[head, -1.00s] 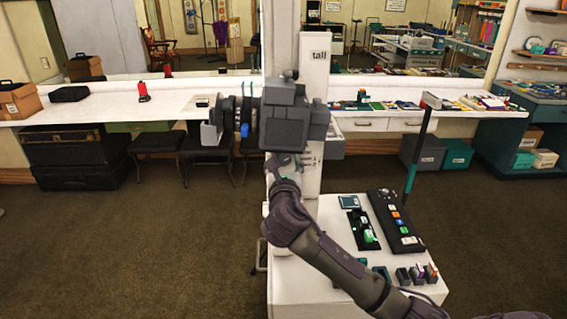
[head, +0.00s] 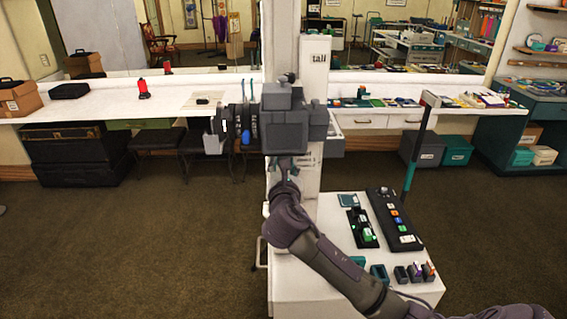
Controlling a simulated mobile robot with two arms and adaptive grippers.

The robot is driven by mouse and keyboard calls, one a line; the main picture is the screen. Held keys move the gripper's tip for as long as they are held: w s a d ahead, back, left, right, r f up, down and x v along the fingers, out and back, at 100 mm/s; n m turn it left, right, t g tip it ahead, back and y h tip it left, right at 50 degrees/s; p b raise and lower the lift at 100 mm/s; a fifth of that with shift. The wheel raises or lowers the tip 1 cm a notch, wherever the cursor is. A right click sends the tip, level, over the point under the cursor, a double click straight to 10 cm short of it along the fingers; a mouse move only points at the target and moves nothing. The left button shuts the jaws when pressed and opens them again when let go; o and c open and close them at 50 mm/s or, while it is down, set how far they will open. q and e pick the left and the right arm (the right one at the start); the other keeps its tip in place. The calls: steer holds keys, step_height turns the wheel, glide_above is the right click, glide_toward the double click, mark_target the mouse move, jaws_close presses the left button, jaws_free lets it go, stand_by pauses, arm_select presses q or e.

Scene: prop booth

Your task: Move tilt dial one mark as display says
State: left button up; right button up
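A dark grey boxy device (head: 284,122) stands in front of the white column at the centre, with a light grey block (head: 213,143) and a blue part (head: 246,136) on its left side. I cannot tell which part is the tilt dial. A white panel (head: 309,170) below the device carries small dark print, too small to read in full. My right gripper (head: 283,166) is just under the device, at the panel's left edge. Its fingers are small and dark, and I cannot tell if they are open or touch anything. My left gripper is not in view.
A white cart (head: 300,289) stands below my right arm. It carries a black control strip (head: 396,221), a black tray with green items (head: 361,228) and several small blocks. The carpet on the left is clear.

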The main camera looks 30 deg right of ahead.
steer(key=o, duration=1.1)
steer(key=shift+o, duration=0.2)
steer(key=v, duration=1.2)
steer(key=shift+f, duration=0.1)
